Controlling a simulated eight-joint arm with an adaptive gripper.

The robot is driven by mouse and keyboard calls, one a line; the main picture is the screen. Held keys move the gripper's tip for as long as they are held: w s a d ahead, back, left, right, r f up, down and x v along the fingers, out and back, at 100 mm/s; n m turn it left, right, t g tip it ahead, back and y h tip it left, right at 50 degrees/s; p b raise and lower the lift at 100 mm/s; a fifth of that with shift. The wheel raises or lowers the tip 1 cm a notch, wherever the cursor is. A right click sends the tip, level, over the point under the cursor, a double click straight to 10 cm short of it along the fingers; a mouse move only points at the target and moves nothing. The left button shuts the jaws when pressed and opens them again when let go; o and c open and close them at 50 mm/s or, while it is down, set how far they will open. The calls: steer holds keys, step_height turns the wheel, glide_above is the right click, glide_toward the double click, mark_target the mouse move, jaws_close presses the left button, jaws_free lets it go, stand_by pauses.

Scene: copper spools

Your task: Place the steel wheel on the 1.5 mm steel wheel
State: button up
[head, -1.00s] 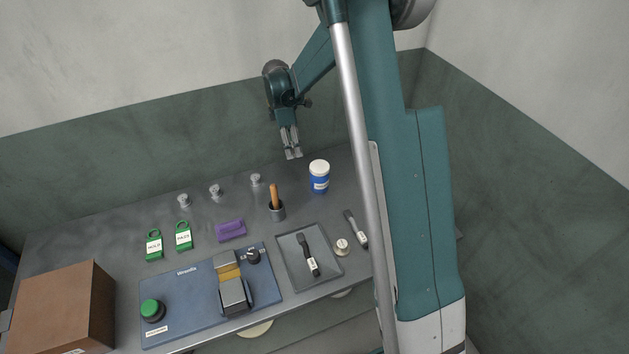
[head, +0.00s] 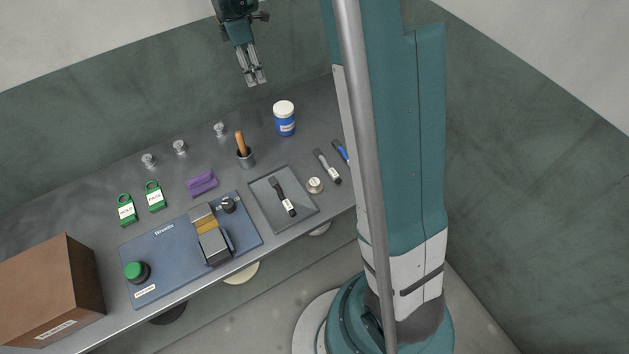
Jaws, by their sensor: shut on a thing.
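My gripper (head: 257,82) hangs at the top of the head view, above and behind the bench, up and left of the blue jar. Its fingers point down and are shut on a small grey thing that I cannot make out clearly. Three small silvery spool-like pieces stand along the back of the bench: a left one (head: 149,160), a middle one (head: 180,147) and a right one (head: 220,129). They are too small for me to tell which is the 1.5 mm steel wheel. My gripper is apart from all three.
A blue jar with a white lid (head: 284,118) and a cup with a wooden-handled tool (head: 245,158) stand near the back. A blue machine (head: 180,243), grey tray (head: 303,212), purple block (head: 202,184), green tags (head: 155,196) and brown box (head: 50,290) fill the front.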

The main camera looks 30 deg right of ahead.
steer(key=s+d+r, duration=0.1)
steer(key=s, duration=1.6)
steer(key=shift+d+r, duration=0.2)
steer(key=shift+r, duration=0.1)
steer(key=shift+m, duration=0.4)
steer(key=s, duration=0.5)
steer(key=s+f, duration=0.1)
steer(key=s, duration=1.1)
steer(key=shift+d+f, duration=0.15)
steer(key=shift+f, duration=0.25)
steer(key=shift+c, duration=0.2)
glide_above(316, 181)
steer(key=shift+a+f, duration=0.15)
steer(key=shift+f, duration=1.25)
steer(key=shift+a+f, duration=0.1)
steer(key=shift+f, duration=1.3)
steer(key=shift+f, duration=0.1)
steer(key=shift+f+b, duration=0.6)
steer(key=shift+f, duration=2.2)
steer(key=shift+c, duration=0.8)
steer(key=shift+f, duration=0.1)
steer(key=shift+f+b, duration=0.65)
steer(key=shift+f, duration=1.35)
